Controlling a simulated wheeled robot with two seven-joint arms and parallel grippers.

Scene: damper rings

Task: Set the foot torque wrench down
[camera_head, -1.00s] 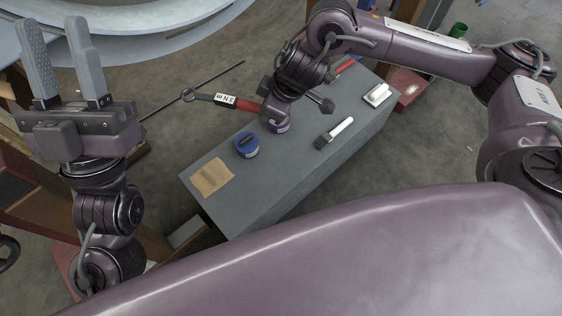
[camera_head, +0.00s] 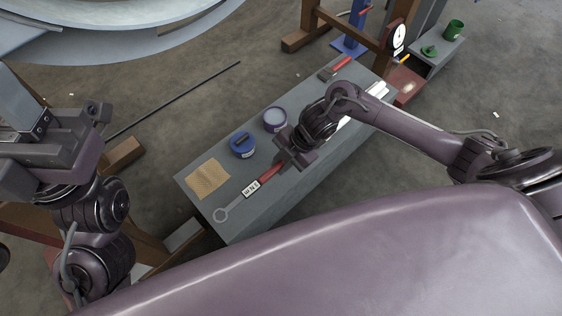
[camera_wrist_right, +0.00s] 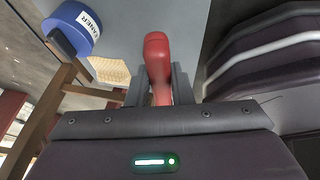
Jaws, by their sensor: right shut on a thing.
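The foot torque wrench (camera_head: 251,187) has a red handle, a white label and a grey ring end (camera_head: 221,214). It extends over the front part of the grey bench top (camera_head: 305,180), with its ring end toward the near left corner. I cannot tell whether it touches the surface. My right gripper (camera_head: 289,158) is shut on its red handle, which also shows between the fingers in the right wrist view (camera_wrist_right: 157,65). My left gripper (camera_head: 22,108) is at the left edge, away from the bench and partly cut off; its opening is unclear.
A blue tin (camera_head: 242,144), a purple-grey tin (camera_head: 275,119) and a tan mat (camera_head: 207,179) are on the bench. A red-handled brush (camera_head: 336,68) lies at the far end. White items (camera_head: 377,89) are partly hidden by my right arm. A dark rod (camera_head: 175,98) lies behind the bench.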

